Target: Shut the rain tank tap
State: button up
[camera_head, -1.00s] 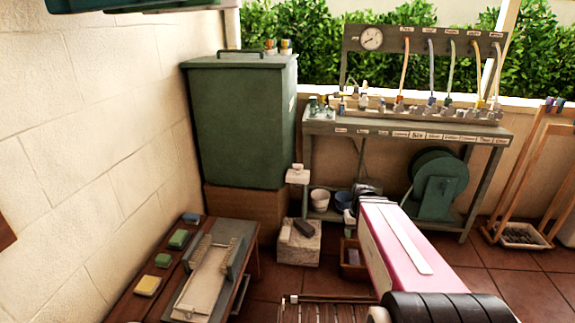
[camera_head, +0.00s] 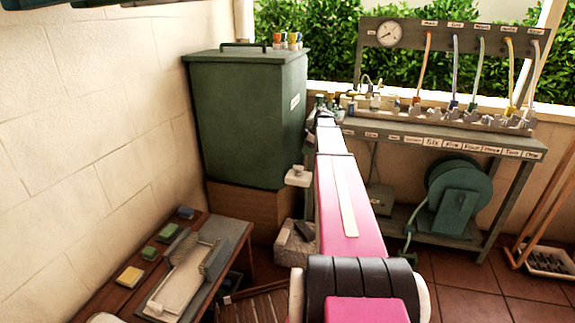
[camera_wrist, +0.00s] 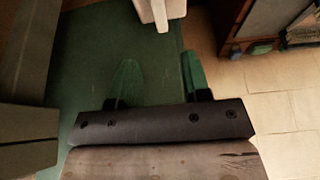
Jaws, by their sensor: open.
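The dark green rain tank (camera_head: 250,120) stands on a brown base against the left wall. A pale, blocky tap (camera_head: 298,177) with a small knob on top sticks out low at the tank's front right corner. In the wrist view, a pale part that looks like the tap (camera_wrist: 160,12) shows at the top edge, partly cut off, in front of the green tank wall (camera_wrist: 75,60). My gripper (camera_wrist: 160,78) is open and empty, its two greenish fingers pointing toward the pale part but apart from it. In the head view my arm hides the gripper.
A grey bench (camera_head: 440,143) with hoses and a gauge stands at the back right, a green reel (camera_head: 460,190) below it. A stone block (camera_head: 293,243) sits under the tap. A low wooden table (camera_head: 130,275) with sponges is at front left.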

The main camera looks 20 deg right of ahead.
aim_at(298, 166)
jog(key=x, duration=1)
jog(key=shift+s+f, duration=0.1)
jog(key=shift+f, duration=0.1)
grip_shut()
